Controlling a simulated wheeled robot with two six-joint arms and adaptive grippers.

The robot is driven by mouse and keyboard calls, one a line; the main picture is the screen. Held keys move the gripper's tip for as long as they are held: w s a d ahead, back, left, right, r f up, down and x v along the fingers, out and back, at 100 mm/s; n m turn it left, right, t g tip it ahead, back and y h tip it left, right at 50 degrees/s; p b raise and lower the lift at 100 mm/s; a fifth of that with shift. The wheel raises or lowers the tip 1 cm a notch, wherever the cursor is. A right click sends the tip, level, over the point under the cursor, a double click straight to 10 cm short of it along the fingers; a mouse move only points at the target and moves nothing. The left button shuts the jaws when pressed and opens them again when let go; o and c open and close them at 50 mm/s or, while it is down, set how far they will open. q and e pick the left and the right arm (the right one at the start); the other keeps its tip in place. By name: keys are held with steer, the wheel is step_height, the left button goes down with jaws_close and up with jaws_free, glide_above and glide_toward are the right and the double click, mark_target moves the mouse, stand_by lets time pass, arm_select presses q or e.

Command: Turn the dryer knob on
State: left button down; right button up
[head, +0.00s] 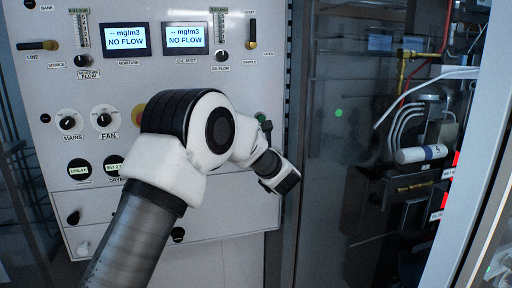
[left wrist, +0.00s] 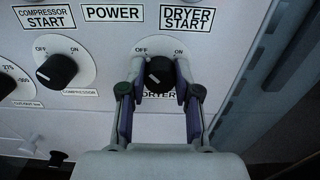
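The dryer knob (left wrist: 158,72) is black and sits on a round white dial marked OFF at the left and ON at the right. A pale mark on it shows at its lower left, on the OFF side. My left gripper (left wrist: 161,88) has one finger on each side of the knob, and its pads appear closed against it. The DRYER label below is partly covered by the gripper. In the head view my left arm covers the dryer knob and I cannot make out the fingers. My right gripper is in neither view.
The compressor knob (left wrist: 57,70) is left of the dryer knob, under the COMPRESSOR START label (left wrist: 45,17). The mains knob (head: 68,121) and fan knob (head: 104,119) are on the panel's left. Two displays (head: 125,39) read NO FLOW. A dark glass cabinet (head: 340,150) stands right of the panel.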

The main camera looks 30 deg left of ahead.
arm_select(q)
steer(key=m+b, duration=0.4)
steer(key=m, duration=1.3)
steer(key=shift+w+d+m, duration=0.1)
steer(key=shift+m, duration=0.3)
stand_by(0.6)
steer(key=c, duration=0.8)
jaws_free()
steer(key=shift+f, duration=0.1)
